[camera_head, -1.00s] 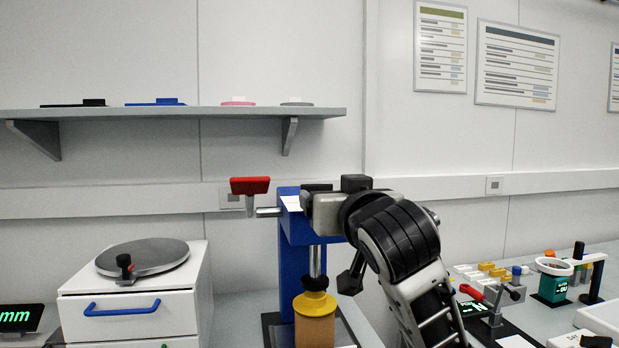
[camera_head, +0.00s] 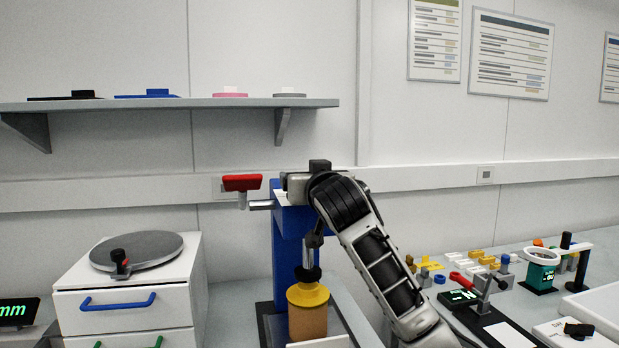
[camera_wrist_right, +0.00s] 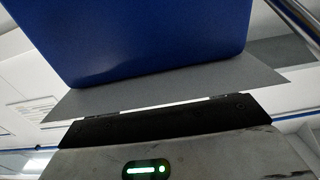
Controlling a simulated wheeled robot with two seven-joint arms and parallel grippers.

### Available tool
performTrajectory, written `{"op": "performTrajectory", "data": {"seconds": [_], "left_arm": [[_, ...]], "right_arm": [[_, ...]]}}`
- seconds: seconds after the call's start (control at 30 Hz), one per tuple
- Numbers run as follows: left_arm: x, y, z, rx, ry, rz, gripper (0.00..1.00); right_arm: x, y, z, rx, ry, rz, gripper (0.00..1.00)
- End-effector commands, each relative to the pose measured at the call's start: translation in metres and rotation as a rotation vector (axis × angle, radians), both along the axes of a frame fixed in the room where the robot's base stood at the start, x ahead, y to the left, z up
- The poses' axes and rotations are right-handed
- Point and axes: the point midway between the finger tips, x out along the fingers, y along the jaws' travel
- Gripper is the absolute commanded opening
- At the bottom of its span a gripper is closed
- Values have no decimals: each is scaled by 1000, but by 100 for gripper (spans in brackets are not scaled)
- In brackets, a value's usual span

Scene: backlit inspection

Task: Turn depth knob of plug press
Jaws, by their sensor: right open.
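The plug press has a blue column (camera_head: 288,250) and a red handle (camera_head: 242,183) on a grey stem at its upper left, beside a short silver shaft (camera_head: 262,205). A yellow collar (camera_head: 308,294) sits on a tan cylinder (camera_head: 308,324) under the press head. My right gripper (camera_head: 295,187) is at the press head, its fingers mostly hidden by my wrist; it is open. In the right wrist view a blue press surface (camera_wrist_right: 160,40) fills the top, close to the gripper. I cannot make out the depth knob for certain. My left gripper is out of view.
A white drawer unit (camera_head: 130,305) with a grey turntable (camera_head: 137,252) stands left of the press. Small coloured parts and a fixture (camera_head: 486,300) are on the bench at right. A shelf (camera_head: 170,105) hangs above at left.

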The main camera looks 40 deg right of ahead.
Motion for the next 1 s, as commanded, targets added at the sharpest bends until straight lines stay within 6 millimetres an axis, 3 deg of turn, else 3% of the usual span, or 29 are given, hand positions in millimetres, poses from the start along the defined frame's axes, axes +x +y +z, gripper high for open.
{"op": "performTrajectory", "data": {"seconds": [0.07, 0.23, 0.63, 1.0], "left_arm": [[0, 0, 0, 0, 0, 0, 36], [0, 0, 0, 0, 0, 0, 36], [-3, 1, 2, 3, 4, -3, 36], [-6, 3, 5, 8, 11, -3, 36]], "right_arm": [[0, 0, 0, 0, 0, 0, 80], [0, 0, 0, 0, 0, 0, 36], [-1, -1, 0, -1, 3, 49, 35], [-1, -2, -1, -2, 5, 313, 35]]}}
